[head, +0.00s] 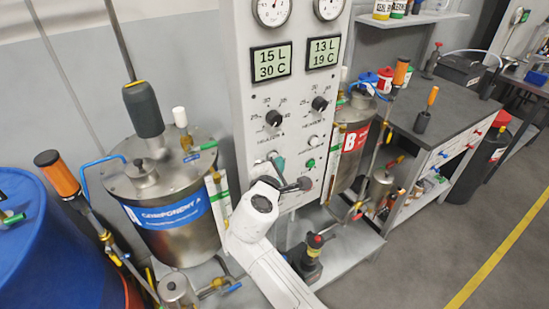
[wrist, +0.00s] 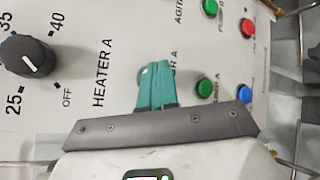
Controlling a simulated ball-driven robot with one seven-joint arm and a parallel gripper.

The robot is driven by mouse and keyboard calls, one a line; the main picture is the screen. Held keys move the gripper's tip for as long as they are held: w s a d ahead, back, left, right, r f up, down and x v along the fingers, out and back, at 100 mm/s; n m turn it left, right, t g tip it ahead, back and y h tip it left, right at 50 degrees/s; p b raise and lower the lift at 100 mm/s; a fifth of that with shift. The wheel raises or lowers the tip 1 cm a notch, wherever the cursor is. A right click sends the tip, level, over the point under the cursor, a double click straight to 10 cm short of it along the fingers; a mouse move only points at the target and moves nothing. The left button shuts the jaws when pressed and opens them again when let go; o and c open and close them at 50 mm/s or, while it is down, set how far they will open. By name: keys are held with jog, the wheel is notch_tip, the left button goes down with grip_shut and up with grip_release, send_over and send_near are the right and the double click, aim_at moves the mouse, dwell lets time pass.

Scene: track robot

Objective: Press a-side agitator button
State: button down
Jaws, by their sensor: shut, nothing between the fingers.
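The grey-white control panel (head: 245,100) stands in the middle of the head view; its lower part fills the wrist view (wrist: 120,30). My gripper (wrist: 154,72) has its teal fingers together, pointing at the panel just below the HEATER A label. It also shows in the head view (head: 273,157), low on the panel's left side. The fingers cover the spot beside a partly hidden label ending in "R A". A pale rim shows at the fingertips; the button there is hidden, and I cannot tell whether they touch it.
The heater A knob (wrist: 28,57) is at left. The Component A tank (head: 165,210) stands left of the panel, the B tank (head: 352,140) right.

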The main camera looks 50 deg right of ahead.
jog(key=shift+w+d, duration=0.1)
jog(key=shift+w, duration=0.25)
jog(key=shift+s+r, duration=0.1)
jog(key=shift+s+p, duration=0.3)
jog(key=shift+s, duration=0.05)
jog(key=s+a+p, duration=0.2)
jog(key=s, duration=0.3)
jog(key=shift+s+p, duration=0.35)
jog(key=shift+s, duration=0.05)
dwell(0.3)
